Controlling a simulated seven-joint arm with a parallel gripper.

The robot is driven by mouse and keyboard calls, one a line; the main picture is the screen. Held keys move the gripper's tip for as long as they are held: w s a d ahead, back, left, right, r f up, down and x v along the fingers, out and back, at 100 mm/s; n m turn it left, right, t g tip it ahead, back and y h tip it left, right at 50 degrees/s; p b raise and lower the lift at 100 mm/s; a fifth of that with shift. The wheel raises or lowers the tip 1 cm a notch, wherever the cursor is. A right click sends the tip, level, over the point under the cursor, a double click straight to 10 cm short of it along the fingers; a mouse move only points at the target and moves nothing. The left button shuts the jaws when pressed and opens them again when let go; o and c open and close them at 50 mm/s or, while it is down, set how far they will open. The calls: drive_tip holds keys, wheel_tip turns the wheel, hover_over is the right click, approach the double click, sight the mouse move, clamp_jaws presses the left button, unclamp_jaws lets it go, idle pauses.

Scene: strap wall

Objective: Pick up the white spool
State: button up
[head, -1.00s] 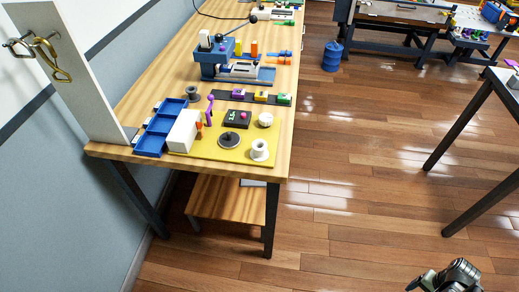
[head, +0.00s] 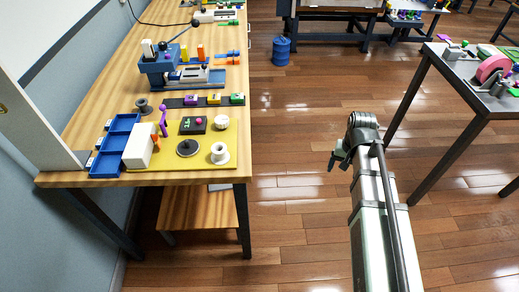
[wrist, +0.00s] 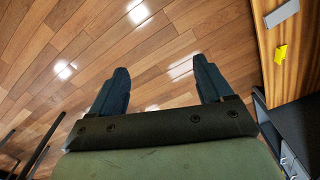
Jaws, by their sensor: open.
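The white spool (head: 220,153) stands upright on the front right corner of the yellow mat (head: 178,172) on the wooden bench, in the head view. My gripper (head: 335,160) is out over the floor to the right of the bench, well apart from the spool. In the wrist view my gripper (wrist: 158,88) shows two dark fingers spread apart with only floor between them. It is open and empty. The spool does not show in the wrist view.
Near the spool are a black disc with a knob (head: 188,148), a round cream piece (head: 221,122), a dark box (head: 193,125) and a white block (head: 139,151). A blue tray (head: 104,170) lies left. Another table (head: 450,90) stands right.

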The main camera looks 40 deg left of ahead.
drive_tip(key=s+a+r+n, duration=0.2)
drive_tip(key=s+a+r, duration=0.9)
drive_tip(key=s+a, duration=0.3)
drive_tip(key=s+a+r+n, duration=0.3)
drive_tip(key=s+a+r, duration=0.9)
drive_tip(key=s+a, duration=0.15)
hover_over(219, 150)
drive_tip(key=s+d, duration=0.1)
drive_tip(key=d, duration=0.1)
wheel_tip(219, 150, down, 8)
drive_tip(key=shift+f, duration=0.1)
drive_tip(key=shift+w+a+f, duration=0.1)
drive_tip(key=shift+a+f, duration=0.15)
drive_tip(key=shift+f, duration=1.1)
drive_tip(key=shift+w+a+f, duration=0.1)
drive_tip(key=shift+a+f, duration=0.1)
drive_tip(key=shift+f, duration=1.15)
drive_tip(key=c, duration=1)
